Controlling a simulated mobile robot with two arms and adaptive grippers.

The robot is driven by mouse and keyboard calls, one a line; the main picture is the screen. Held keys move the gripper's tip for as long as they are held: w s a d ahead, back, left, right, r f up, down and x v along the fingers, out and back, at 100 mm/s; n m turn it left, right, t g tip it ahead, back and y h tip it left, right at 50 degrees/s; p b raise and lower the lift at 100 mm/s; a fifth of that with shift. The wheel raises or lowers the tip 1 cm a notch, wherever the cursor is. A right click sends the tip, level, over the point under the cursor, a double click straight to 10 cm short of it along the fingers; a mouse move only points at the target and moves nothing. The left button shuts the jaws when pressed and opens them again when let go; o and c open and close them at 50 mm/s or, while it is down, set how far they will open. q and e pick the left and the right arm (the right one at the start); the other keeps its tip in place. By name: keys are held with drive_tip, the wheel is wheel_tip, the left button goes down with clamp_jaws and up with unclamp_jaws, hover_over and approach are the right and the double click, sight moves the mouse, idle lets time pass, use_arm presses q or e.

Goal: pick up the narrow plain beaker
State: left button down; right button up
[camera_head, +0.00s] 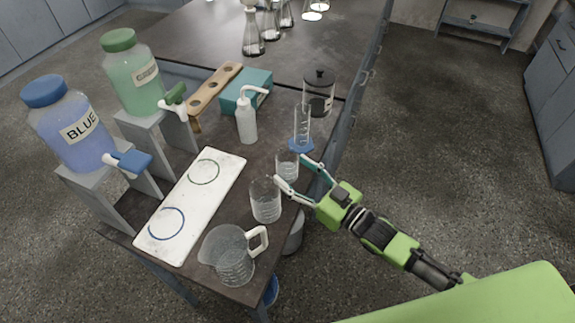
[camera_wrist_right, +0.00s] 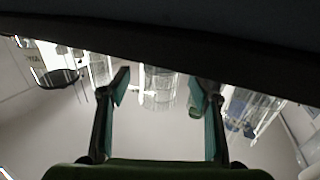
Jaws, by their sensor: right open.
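The narrow plain beaker (camera_head: 288,166) is clear glass and stands upright near the right edge of the dark table. My right gripper (camera_head: 289,170) is open, with its two fingers pointing at the beaker from the right. One fingertip is near the wider beaker's side and the other near the blue-based measuring cylinder. In the right wrist view, which looks upside down, a clear beaker (camera_wrist_right: 160,88) shows between the spread fingertips (camera_wrist_right: 160,82). Whether the fingers touch the glass cannot be told. My left gripper is not in view.
A wider beaker (camera_head: 265,203) stands just in front, and a handled jug (camera_head: 230,258) nearer still. A measuring cylinder (camera_head: 302,132) and a black-lidded jar (camera_head: 319,92) stand behind. A wash bottle (camera_head: 246,122) and a white board (camera_head: 187,215) are to the left.

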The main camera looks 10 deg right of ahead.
sight(295, 171)
drive_tip(key=shift+x, duration=1.55)
drive_tip(key=c, duration=1.3)
drive_tip(key=shift+o, duration=0.2)
drive_tip(key=shift+r, duration=0.3)
